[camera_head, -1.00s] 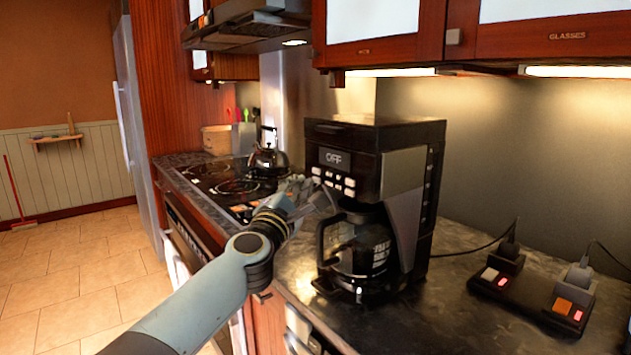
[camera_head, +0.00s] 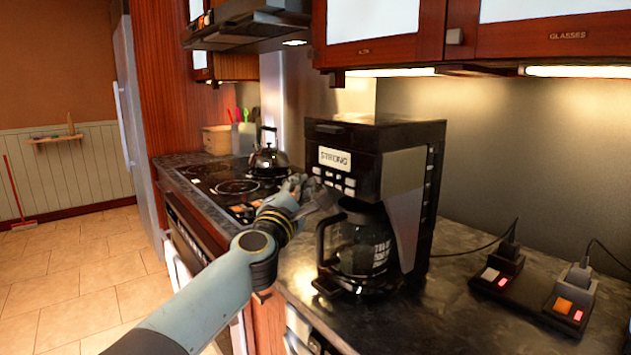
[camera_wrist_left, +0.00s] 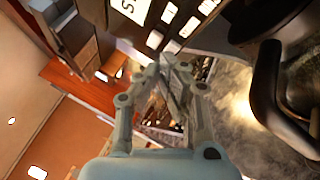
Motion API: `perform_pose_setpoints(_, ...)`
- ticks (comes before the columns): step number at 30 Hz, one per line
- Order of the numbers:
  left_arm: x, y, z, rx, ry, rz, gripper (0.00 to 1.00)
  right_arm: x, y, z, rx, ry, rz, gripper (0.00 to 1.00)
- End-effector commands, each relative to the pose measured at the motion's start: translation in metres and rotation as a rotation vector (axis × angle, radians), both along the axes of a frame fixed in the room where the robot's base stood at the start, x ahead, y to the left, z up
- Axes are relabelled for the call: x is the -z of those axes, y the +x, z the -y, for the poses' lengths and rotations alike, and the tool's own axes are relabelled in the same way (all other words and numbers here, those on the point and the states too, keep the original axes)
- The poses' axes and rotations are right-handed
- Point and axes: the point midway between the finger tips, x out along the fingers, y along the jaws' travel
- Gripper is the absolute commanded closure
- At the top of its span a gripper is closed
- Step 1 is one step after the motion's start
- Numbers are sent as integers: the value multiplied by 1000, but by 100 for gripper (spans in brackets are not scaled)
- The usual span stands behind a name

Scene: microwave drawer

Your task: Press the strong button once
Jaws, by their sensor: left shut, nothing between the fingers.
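A black and silver coffee maker (camera_head: 408,180) stands on the dark counter with its glass carafe (camera_head: 362,240) in place. Its lit display (camera_head: 335,158) reads "STRONG". Small white buttons (camera_head: 349,182) sit in rows below the display; their labels are too small to read. My left gripper (camera_head: 322,198) is shut and empty, just in front of and below the left end of the button rows. In the left wrist view, my left gripper (camera_wrist_left: 172,85) points toward the panel, with white buttons (camera_wrist_left: 154,39) just beyond its tips. I cannot tell whether it touches one. My right gripper is not in view.
The carafe handle (camera_wrist_left: 265,95) is close to the right of my left gripper in the wrist view. A kettle (camera_head: 268,158) stands on the stove behind. A power strip with switches (camera_head: 535,290) lies on the counter at right. Cabinets hang above.

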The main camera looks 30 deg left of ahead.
Motion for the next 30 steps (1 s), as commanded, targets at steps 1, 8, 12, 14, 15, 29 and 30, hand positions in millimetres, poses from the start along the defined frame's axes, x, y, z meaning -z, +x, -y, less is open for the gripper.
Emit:
perform_pose_setpoints(1, 0, 0, 0, 0, 0, 0, 100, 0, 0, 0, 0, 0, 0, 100)
perform_pose_setpoints(8, 0, -7, -3, 0, 2, -1, 100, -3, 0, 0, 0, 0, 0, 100)
perform_pose_setpoints(12, -1, -13, -5, 0, 1, 0, 100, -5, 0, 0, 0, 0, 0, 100)
perform_pose_setpoints(14, 0, -14, -6, 0, 1, 0, 100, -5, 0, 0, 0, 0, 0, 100)
perform_pose_setpoints(15, 0, -14, -6, 0, 0, 0, 100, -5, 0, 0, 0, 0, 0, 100)
perform_pose_setpoints(29, 0, -33, -13, 0, 3, -2, 100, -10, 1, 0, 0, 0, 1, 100)
perform_pose_setpoints(30, -1, -36, -15, 1, 2, -1, 100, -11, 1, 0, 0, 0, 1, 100)
